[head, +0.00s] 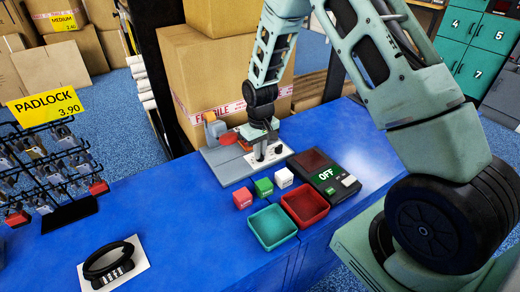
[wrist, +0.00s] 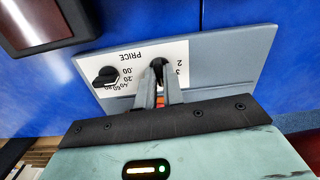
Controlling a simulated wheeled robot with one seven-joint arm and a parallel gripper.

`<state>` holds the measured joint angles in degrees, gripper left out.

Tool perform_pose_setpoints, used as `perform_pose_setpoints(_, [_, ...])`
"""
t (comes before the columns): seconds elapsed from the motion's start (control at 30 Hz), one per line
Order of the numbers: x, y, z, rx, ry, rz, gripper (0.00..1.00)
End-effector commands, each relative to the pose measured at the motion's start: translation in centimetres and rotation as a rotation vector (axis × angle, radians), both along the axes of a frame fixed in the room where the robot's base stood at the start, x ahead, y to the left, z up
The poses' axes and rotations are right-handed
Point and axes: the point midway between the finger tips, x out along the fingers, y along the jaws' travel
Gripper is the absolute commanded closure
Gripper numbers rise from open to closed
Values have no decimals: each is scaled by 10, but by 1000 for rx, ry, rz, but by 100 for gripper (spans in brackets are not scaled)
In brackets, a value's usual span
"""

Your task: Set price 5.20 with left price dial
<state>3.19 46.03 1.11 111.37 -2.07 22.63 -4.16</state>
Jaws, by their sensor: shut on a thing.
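The grey price panel (head: 228,171) lies on the blue counter with a white label reading PRICE. In the wrist view the panel (wrist: 235,62) appears upside down. My gripper (wrist: 160,80) is shut on the left price dial (wrist: 158,63), a dark knob mostly hidden by the fingers. The digits 2 and 3 show beside it; its other marks and its pointer are hidden. The right price dial (wrist: 105,77) is a free black knob beside marks such as .00 and .20. In the head view my gripper (head: 262,156) reaches down onto the panel.
A dark device reading OFF (head: 327,175) stands right of the panel. Red (head: 242,198), green (head: 263,187) and white (head: 284,178) cubes lie in front, with a green tray (head: 272,226) and a red tray (head: 305,204). Cartons (head: 205,75) stand behind. A padlock rack (head: 50,170) is at left.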

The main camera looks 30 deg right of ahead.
Motion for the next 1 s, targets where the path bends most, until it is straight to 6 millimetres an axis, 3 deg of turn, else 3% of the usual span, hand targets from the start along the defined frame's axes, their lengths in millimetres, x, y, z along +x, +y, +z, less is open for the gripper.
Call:
perform_pose_setpoints(0.67, [1,0,1,0,-2,-69,100])
perform_pose_setpoints(0.77, [1,0,1,0,-2,-68,72])
perform_pose_setpoints(1.0, [0,0,0,0,-1,-68,69])
